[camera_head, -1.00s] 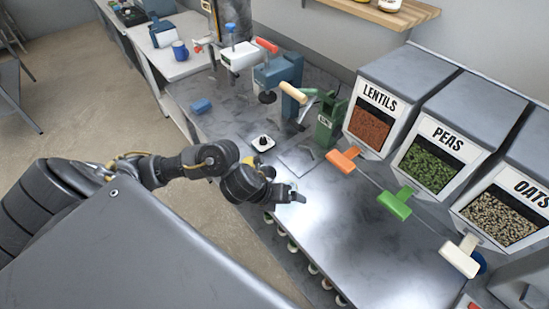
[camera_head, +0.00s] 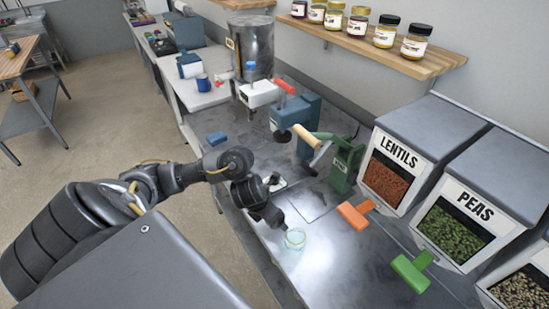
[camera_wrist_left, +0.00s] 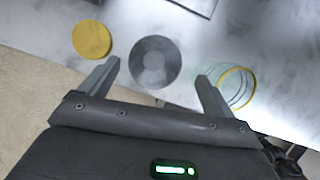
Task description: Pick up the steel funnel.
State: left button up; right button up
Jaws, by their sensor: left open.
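The steel funnel (camera_wrist_left: 155,62) appears to be the round grey thing with a dark outer ring and a paler centre, seen from above in the left wrist view. My left gripper (camera_wrist_left: 158,72) is open and empty, its fingertips on either side of that round shape in the picture; the height between them cannot be told. In the head view my left gripper (camera_head: 272,217) hangs over the near edge of the steel counter and hides the funnel. My right gripper is not in view.
A yellow disc (camera_wrist_left: 92,39) lies left of the funnel. A green press (camera_head: 345,165) and the lentils bin (camera_head: 400,165) stand behind.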

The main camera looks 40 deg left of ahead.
pick_arm(q)
jog(key=shift+w+f, duration=0.25)
jog(key=shift+f, duration=0.2)
pick_arm(e)
jog(key=shift+w+f, duration=0.2)
jog(key=shift+w, duration=0.1)
pick_arm(q)
jog(key=x, duration=0.5)
jog(key=shift+a+b, duration=0.3)
jog(key=shift+a, duration=0.05)
pick_arm(e)
jog(key=shift+a+f, duration=0.25)
pick_arm(q)
jog(key=shift+r, duration=0.1)
jog(key=c, duration=1.1)
pick_arm(e)
jog(key=shift+d, duration=0.2)
pick_arm(q)
jog(key=shift+r, duration=0.1)
